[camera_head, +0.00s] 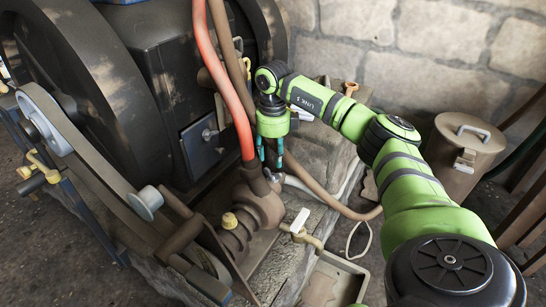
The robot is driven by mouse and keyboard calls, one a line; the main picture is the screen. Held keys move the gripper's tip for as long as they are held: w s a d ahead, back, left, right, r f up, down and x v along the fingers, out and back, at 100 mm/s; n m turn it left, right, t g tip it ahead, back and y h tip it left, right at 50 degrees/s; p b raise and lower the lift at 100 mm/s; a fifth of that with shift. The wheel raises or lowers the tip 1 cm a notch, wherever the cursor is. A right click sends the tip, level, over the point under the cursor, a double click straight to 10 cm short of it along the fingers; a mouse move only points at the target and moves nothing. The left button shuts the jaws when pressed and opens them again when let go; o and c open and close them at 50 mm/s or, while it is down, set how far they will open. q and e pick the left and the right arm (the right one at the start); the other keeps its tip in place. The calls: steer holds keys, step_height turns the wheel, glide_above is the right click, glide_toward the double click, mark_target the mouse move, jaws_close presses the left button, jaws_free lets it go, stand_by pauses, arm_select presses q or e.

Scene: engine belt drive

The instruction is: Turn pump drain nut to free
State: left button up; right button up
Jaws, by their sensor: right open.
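The brown pump (262,207) stands at the foot of the engine, with a red hose running down into its top. A brass-yellow nut or cap (229,221) sits on its lower left side; I cannot tell whether this is the drain nut. My right gripper (271,160) points down just above and behind the pump's top, beside the red hose. Its teal fingers are apart, and I see nothing held between them. The hose and pump hide part of what lies below the fingertips. My left gripper is not in view.
A brass valve with a white handle (299,224) is right of the pump, above a metal tray (352,278). The engine's large flywheel (75,75) and belt (85,165) fill the left. A lidded brown can (463,150) stands by the stone wall.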

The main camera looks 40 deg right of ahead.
step_height(320, 180, up, 5)
steer(key=shift+r, duration=0.2)
steer(key=shift+s, duration=0.1)
stand_by(0.7)
